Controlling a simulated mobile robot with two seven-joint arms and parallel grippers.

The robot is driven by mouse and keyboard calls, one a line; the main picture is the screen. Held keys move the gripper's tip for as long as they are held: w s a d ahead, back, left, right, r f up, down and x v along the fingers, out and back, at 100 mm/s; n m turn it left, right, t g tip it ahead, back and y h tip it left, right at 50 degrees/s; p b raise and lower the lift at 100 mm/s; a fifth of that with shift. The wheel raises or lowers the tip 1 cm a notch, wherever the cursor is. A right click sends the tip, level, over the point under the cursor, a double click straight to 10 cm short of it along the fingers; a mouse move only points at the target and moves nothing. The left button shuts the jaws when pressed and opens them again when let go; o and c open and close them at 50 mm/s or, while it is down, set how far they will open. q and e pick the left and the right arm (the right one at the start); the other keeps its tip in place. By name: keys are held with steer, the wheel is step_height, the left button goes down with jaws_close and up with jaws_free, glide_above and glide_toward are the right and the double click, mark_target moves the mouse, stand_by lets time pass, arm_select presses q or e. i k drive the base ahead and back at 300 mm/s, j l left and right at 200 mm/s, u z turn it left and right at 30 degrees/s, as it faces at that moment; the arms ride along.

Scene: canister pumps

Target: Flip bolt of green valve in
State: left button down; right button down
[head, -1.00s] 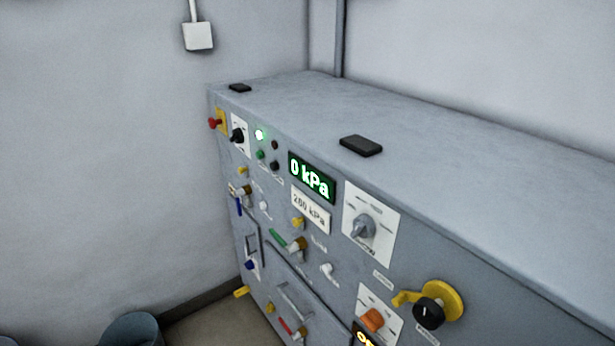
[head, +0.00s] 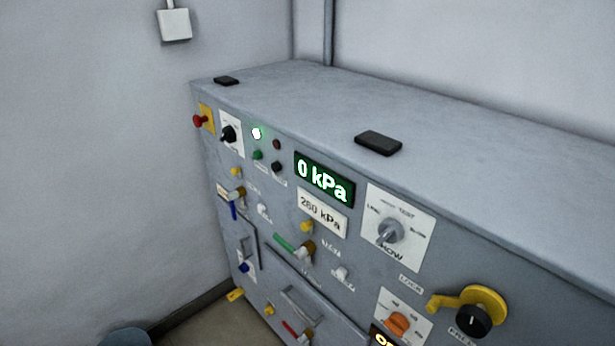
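The green valve is in the middle of the panel front in the head view. Its green lever (head: 285,243) points left from a brass-coloured body (head: 305,250). A yellow knob (head: 307,226) sits just above it, and a small white knob (head: 341,272) is to its right. I cannot tell which of these small parts is the bolt. Neither of my grippers is in view.
The grey cabinet (head: 270,82) has a display (head: 323,180) reading 0 kPa, a grey selector (head: 390,232), an orange knob (head: 398,323), and a yellow latch (head: 478,302) with a black knob. A blue-handled valve (head: 234,210) is left; a red-handled one (head: 290,328) is below.

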mark_target(306, 226)
steer(key=k+j+z, duration=0.15)
steer(key=z, duration=0.2)
steer(key=k+z, duration=0.65)
steer(key=k+j, duration=0.05)
